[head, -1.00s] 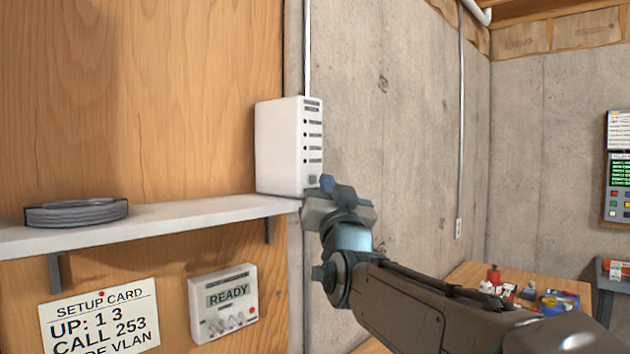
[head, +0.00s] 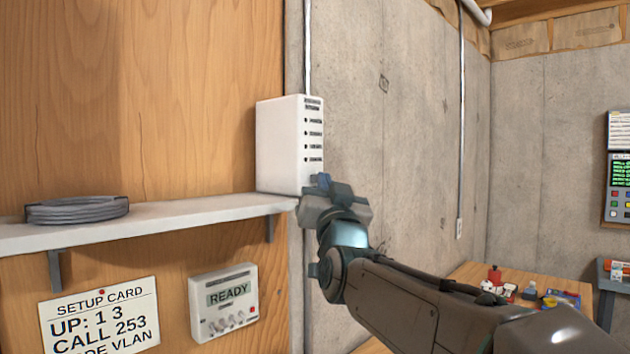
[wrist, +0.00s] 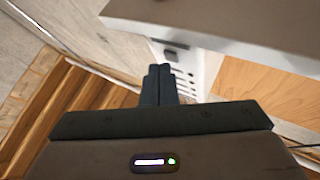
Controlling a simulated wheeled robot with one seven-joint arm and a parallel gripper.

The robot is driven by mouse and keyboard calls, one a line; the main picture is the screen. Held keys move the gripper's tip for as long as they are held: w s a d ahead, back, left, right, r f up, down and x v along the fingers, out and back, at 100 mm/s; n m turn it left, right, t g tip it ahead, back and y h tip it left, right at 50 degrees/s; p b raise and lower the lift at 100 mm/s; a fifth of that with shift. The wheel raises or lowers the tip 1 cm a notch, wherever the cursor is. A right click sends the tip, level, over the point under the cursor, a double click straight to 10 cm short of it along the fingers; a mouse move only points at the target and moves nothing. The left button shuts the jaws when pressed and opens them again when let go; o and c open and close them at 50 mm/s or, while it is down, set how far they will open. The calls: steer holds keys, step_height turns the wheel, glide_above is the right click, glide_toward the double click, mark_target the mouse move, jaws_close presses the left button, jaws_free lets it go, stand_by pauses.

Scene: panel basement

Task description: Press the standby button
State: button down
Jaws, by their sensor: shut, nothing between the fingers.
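A white box (head: 290,145) stands upright at the right end of the shelf. Its narrow right face has a column of small dark dots with labels too small to read. My gripper (head: 322,181) is shut and empty at the lower part of that face and hides it in the head view. In the wrist view the closed fingertips (wrist: 159,68) point at the box's face, just short of a small dark grey square button (wrist: 170,54). I cannot tell whether they touch the box. No standby label is readable.
The white shelf (head: 160,217) carries a grey cable coil (head: 77,210). Below hang a panel reading READY (head: 224,302) and a setup card (head: 101,320). A wooden table (head: 475,272) with small items stands right.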

steer(key=shift+w+a, duration=0.25)
steer(key=shift+a, duration=0.05)
stand_by(0.6)
steer(key=shift+s+d, duration=0.1)
steer(key=shift+d, duration=0.05)
steer(key=shift+s+d+b, duration=0.4)
steer(key=shift+d+b, duration=0.1)
steer(key=shift+b, duration=0.35)
steer(key=s+d+b, duration=0.1)
steer(key=d+b, duration=0.1)
steer(key=s+d+b, duration=0.2)
stand_by(0.4)
stand_by(0.4)
